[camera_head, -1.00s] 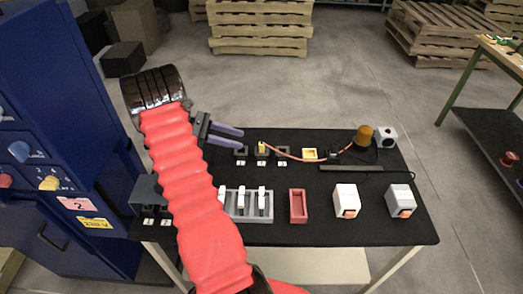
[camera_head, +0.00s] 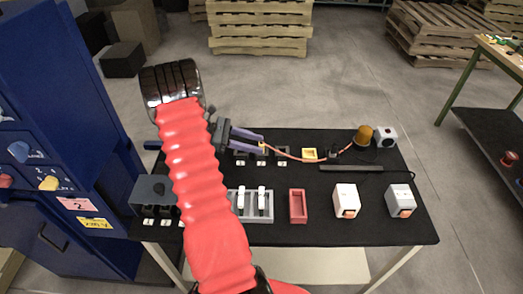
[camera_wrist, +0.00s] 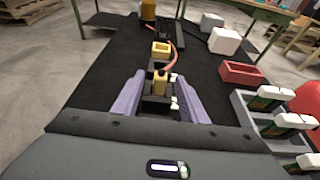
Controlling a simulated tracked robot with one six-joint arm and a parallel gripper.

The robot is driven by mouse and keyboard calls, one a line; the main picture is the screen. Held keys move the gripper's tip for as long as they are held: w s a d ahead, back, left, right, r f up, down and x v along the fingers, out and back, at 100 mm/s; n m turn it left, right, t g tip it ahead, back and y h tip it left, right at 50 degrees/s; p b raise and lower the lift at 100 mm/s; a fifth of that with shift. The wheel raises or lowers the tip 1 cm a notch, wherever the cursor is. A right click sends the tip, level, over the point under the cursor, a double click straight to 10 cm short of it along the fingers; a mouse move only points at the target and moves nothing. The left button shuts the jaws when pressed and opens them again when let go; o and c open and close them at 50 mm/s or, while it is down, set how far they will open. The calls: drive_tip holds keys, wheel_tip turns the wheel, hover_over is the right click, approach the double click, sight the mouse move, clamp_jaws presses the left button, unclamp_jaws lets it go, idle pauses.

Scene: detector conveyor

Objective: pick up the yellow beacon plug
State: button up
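The yellow beacon plug (camera_wrist: 160,82) sits upright in a dark socket, with a red-orange cable (camera_wrist: 173,55) running from it. My gripper (camera_wrist: 158,88) is open, with one purple finger on each side of the plug. A gap shows between the fingers and the plug, and I cannot tell whether either touches it. In the head view my gripper (camera_head: 260,143) reaches from the left over the row of dark sockets, and the plug is mostly hidden by the fingers. The amber beacon (camera_head: 363,134) stands at the table's back right.
A yellow open box (camera_head: 309,154) lies right of the sockets. A red tray (camera_head: 298,205), a grey rack (camera_head: 257,212) with white-topped modules, a white box (camera_head: 346,200) and a grey box (camera_head: 400,201) stand in front on the black table (camera_head: 330,232). A blue cabinet (camera_head: 60,130) is at left.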

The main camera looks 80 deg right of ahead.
drive_tip(key=shift+x, duration=1.45)
drive_tip(key=shift+c, duration=0.3)
clamp_jaws()
